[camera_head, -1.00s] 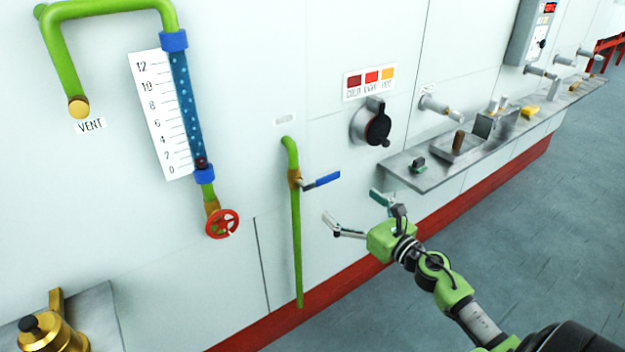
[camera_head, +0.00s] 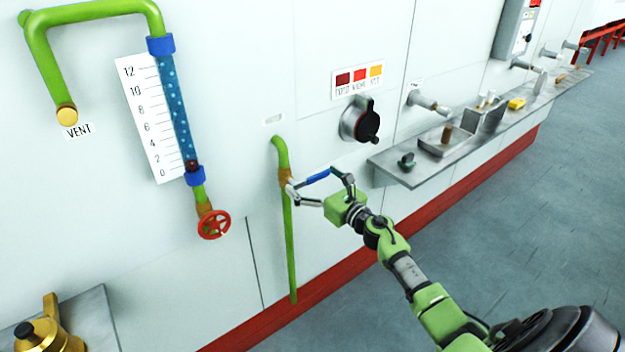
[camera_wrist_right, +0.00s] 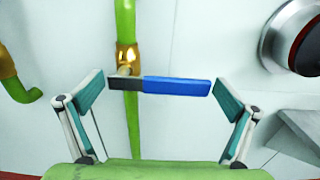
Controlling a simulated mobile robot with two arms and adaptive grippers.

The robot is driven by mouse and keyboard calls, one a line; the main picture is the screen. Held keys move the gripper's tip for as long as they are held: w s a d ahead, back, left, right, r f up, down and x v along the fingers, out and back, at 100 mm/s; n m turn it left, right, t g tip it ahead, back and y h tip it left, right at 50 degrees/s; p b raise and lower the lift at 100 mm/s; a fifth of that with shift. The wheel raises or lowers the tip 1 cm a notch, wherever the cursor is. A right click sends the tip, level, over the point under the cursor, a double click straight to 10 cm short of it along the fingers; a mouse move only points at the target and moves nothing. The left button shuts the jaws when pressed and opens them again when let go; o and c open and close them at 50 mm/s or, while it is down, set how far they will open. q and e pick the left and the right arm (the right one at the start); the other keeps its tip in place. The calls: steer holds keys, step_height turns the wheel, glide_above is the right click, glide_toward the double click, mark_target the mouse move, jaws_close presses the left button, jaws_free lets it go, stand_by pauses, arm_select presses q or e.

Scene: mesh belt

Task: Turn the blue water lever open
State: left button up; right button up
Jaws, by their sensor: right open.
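The blue water lever (camera_head: 318,176) sticks out to the right from a brass valve (camera_head: 285,177) on a thin vertical green pipe (camera_head: 291,245) on the white wall. My right gripper (camera_head: 312,186) is open at the lever. In the right wrist view the lever's blue handle (camera_wrist_right: 177,86) lies crosswise between the two spread fingers (camera_wrist_right: 151,92). The right finger is close to the handle's tip, and the left finger is beside the valve end. I cannot tell whether either finger touches it. My left gripper is not in view.
A gauge (camera_head: 178,115) with a red handwheel (camera_head: 214,225) is on the wall to the left. A black rotary knob (camera_head: 362,122) is above right of the lever. A metal shelf (camera_head: 400,172) with several small items runs along the wall at right. A brass kettle-like object (camera_head: 48,335) is at lower left.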

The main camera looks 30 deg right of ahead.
steer(key=c, duration=1.5)
steer(key=shift+o, duration=0.2)
